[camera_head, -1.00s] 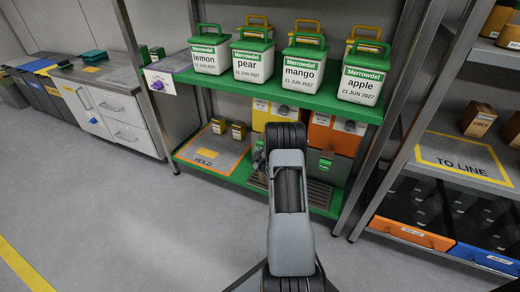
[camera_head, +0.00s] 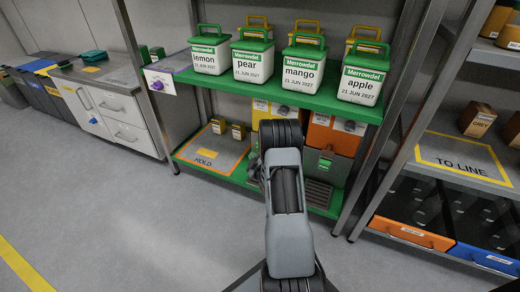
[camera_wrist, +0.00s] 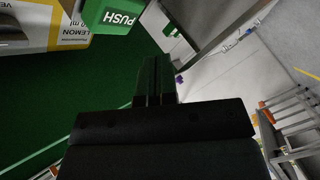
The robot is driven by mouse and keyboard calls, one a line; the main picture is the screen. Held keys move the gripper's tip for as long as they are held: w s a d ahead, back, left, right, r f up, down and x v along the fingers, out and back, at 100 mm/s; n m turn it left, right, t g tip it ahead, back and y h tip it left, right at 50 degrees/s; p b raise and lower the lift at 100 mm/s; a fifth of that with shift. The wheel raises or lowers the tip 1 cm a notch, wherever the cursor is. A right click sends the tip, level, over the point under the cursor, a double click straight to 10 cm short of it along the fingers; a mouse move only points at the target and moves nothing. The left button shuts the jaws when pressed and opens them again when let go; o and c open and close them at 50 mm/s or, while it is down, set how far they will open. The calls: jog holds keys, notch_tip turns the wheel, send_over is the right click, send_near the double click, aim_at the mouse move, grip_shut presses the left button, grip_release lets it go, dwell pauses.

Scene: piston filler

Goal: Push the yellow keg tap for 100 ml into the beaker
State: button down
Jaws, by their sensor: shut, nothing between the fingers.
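The yellow keg (camera_head: 262,108) stands on the lower green shelf, mostly behind my arm in the head view. In the wrist view the keg (camera_wrist: 60,22) shows a white lemon label at the upper left. A green tap marked PUSH (camera_wrist: 117,18) sits beside it at the top. My gripper (camera_wrist: 157,65) is shut and empty, its fingers below and right of the tap in the picture and apart from it. In the head view my arm hides the fingers and this tap. I cannot make out the beaker in either view.
An orange keg (camera_head: 340,138) with a green tap (camera_head: 325,162) stands right of the yellow one. A HOLD mat (camera_head: 207,152) lies on the lower shelf at left. Several labelled tubs stand on the upper shelf (camera_head: 290,95). Steel posts flank the shelf; the floor at left is clear.

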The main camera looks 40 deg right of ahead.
jog(key=shift+s+a, duration=0.25)
jog(key=shift+a, duration=0.25)
jog(key=shift+s+a, duration=0.25)
jog(key=shift+a, duration=0.2)
dwell(1.1)
jog(key=s+a+r+m+g+y+p, duration=0.15)
jog(key=a+r+p, duration=0.25)
jog(key=r+p, duration=0.55)
jog(key=a+r+m+g+p, duration=0.1)
jog(key=a+r+g+p, duration=0.3)
jog(key=r, duration=1)
jog(key=s+a+r+m+g+y+p, duration=0.1)
jog(key=a+r+p, duration=0.4)
jog(key=r+p, duration=0.5)
jog(key=s+a+r+m+g+p, duration=0.1)
jog(key=s+a+r+g+p, duration=0.1)
jog(key=s+a+r+p, duration=0.2)
jog(key=s+a+r+m+g+y+p, duration=0.1)
jog(key=s+a+r+p, duration=0.3)
jog(key=s+r, duration=0.6)
jog(key=s+a+r+m+g+y+p, duration=0.1)
jog(key=s+a+r+g+p, duration=0.2)
jog(key=s+r+p, duration=0.3)
notch_tip(320, 180, up, 4)
jog(key=shift+s+a+f, duration=0.15)
jog(key=shift+s+a, duration=0.5)
jog(key=shift+s, duration=0.1)
jog(key=shift+g, duration=0.25)
